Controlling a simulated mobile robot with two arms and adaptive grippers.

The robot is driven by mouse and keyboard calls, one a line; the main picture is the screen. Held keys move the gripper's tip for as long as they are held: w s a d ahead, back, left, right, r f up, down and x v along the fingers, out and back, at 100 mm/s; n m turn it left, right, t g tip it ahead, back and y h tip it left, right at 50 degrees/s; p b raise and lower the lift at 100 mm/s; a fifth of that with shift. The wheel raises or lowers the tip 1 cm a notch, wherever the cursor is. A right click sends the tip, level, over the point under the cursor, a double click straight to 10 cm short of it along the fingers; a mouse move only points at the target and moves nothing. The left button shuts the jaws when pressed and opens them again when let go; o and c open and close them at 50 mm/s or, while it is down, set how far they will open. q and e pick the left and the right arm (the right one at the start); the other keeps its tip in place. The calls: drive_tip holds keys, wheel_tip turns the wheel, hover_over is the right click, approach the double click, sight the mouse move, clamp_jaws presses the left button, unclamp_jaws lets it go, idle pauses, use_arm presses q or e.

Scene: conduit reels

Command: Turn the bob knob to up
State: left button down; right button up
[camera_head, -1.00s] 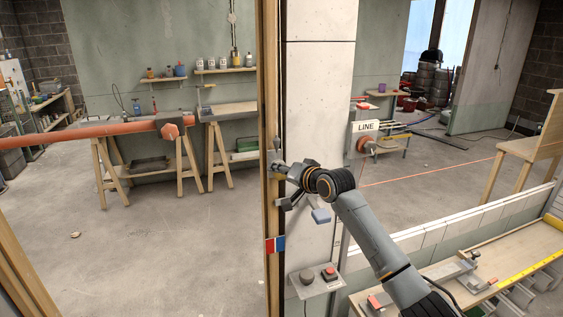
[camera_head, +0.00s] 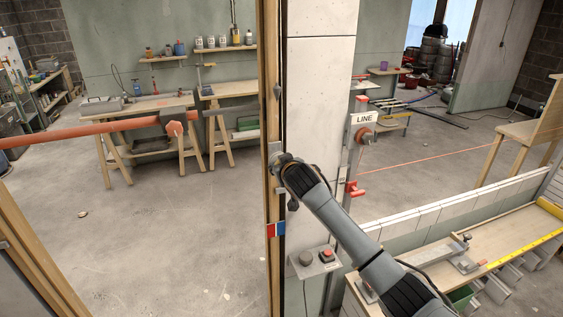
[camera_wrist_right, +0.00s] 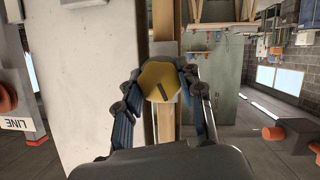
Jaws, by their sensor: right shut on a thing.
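The knob is a yellow six-sided cap (camera_wrist_right: 160,80) with a dark slanted mark, in the middle of the right wrist view. My right gripper (camera_wrist_right: 158,93) is shut on it, one finger on each side. In the head view my right gripper (camera_head: 278,161) is at the wooden post and hides the knob. A dark pointed bob (camera_head: 277,92) hangs along the post above the gripper. A red and blue plate (camera_head: 275,229) is on the post below. My left gripper is not in view.
A white block pillar (camera_head: 320,110) stands right of the post, with a button box (camera_head: 316,260) low on it. A LINE sign (camera_head: 364,118) and a red handle (camera_head: 354,188) are further right. An orange bar (camera_head: 90,131) crosses the left side. Floor is clear at left.

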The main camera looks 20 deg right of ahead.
drive_tip(key=shift+a+f+n+h, duration=0.1)
drive_tip(key=shift+n+h, duration=0.2)
drive_tip(key=shift+n, duration=0.4)
drive_tip(key=shift+f+n+h+b, duration=0.1)
drive_tip(key=shift+n+h+b, duration=0.25)
drive_tip(key=shift+n+h, duration=0.45)
drive_tip(key=n+t+h+b, duration=0.1)
drive_tip(key=n, duration=0.1)
drive_tip(key=shift+n, duration=0.4)
drive_tip(key=shift+n+t+h+b, duration=0.4)
drive_tip(key=shift+n+h+b, duration=0.1)
drive_tip(key=shift+n+b, duration=0.35)
drive_tip(key=shift+n, duration=0.25)
drive_tip(key=o, duration=1.2)
drive_tip(key=shift+s, duration=0.1)
drive_tip(key=v, duration=1.2)
